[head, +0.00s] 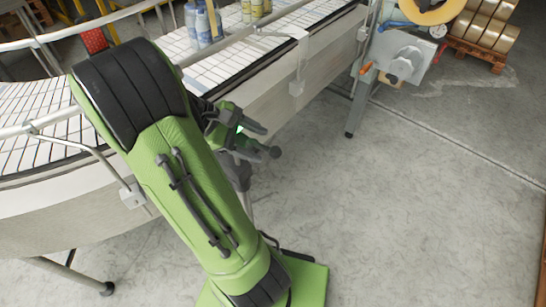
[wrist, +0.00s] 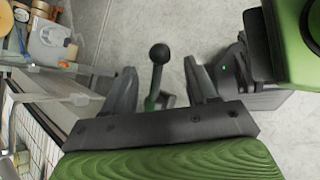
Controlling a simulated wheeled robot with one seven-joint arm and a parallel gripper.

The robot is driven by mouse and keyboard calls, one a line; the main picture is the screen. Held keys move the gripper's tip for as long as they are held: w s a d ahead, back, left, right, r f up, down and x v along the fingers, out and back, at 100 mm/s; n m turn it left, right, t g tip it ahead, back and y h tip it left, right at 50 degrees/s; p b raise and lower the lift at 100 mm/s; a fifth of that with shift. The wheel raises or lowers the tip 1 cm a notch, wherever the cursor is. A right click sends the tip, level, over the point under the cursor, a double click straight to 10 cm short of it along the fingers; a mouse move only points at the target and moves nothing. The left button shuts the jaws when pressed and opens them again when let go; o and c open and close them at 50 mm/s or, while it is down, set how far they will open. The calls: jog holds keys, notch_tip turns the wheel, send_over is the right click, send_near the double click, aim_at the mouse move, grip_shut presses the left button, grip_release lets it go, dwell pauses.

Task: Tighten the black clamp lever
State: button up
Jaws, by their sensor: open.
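The black clamp lever (wrist: 158,54) shows in the wrist view as a dark stem with a round ball knob. It stands in the gap between the two fingers of my gripper (wrist: 159,68), with clear space on both sides. The knob reaches beyond the fingertips in the picture. The foot of the lever is partly hidden by the gripper's body. In the head view the lever's dark knob (head: 275,152) shows at the fingers, beside the conveyor's near side. My gripper (head: 256,140) is open there, and my green arm hides part of it.
A machine with a grey box (head: 402,58) and a yellow roll stands at the back right. The floor at right is clear.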

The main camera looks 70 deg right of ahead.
aim_at(271, 150)
jog(key=b+x, duration=0.1)
jog(key=x, duration=0.5)
jog(key=shift+s+d+f+b, duration=0.1)
jog(key=shift+s+f+b, duration=0.15)
jog(key=shift+s+b, duration=0.05)
grip_shut()
